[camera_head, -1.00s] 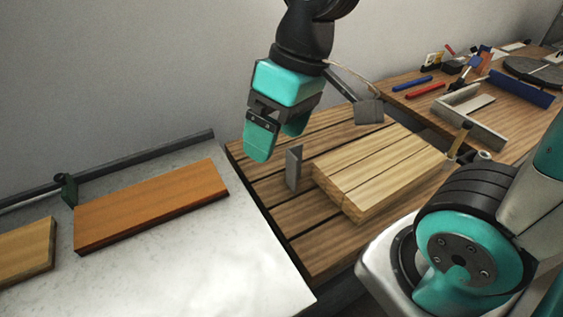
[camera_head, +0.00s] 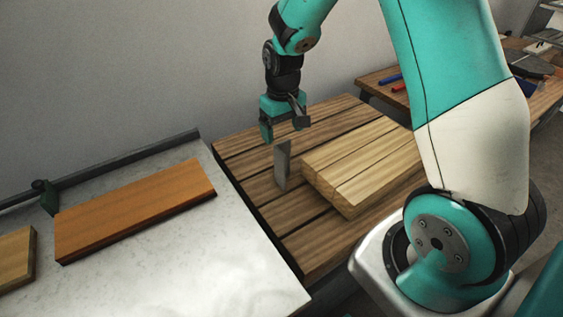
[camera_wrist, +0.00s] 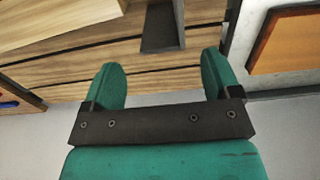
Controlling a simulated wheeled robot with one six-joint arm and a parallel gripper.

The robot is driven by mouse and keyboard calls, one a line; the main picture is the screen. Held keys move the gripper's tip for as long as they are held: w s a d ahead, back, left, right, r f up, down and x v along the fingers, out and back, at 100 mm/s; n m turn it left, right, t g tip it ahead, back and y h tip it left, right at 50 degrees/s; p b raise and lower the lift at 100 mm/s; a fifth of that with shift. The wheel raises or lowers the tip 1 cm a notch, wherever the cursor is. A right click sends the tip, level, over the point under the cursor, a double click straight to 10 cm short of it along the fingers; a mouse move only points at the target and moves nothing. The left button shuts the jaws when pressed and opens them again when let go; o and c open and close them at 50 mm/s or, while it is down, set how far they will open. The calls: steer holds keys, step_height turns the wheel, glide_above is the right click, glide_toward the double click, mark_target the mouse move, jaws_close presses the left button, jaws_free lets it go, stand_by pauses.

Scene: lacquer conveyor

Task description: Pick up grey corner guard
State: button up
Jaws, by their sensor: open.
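The grey corner guard (camera_head: 283,167) stands upright on the slatted wooden table, left of the pale plank stack. In the wrist view the guard (camera_wrist: 161,28) is a dark grey strip beyond the fingertips, between their lines, cut by the top edge. My gripper (camera_head: 283,136) is over the guard's top end in the head view. I cannot tell there whether they touch. In the wrist view the teal fingers of my gripper (camera_wrist: 163,72) are spread apart with nothing between them.
The pale plank stack (camera_head: 365,165) is close on the guard's right. An orange-brown board (camera_head: 135,208) lies on the pale conveyor surface (camera_head: 190,270) at left. The slatted table (camera_head: 245,150) has bare slats around the guard. A wall rises behind.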

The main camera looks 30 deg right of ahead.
mark_target(282, 142)
steer(key=shift+s+a+f+p, duration=0.1)
steer(key=shift+f+p, duration=0.75)
steer(key=shift+f, duration=2.6)
steer(key=c, duration=1)
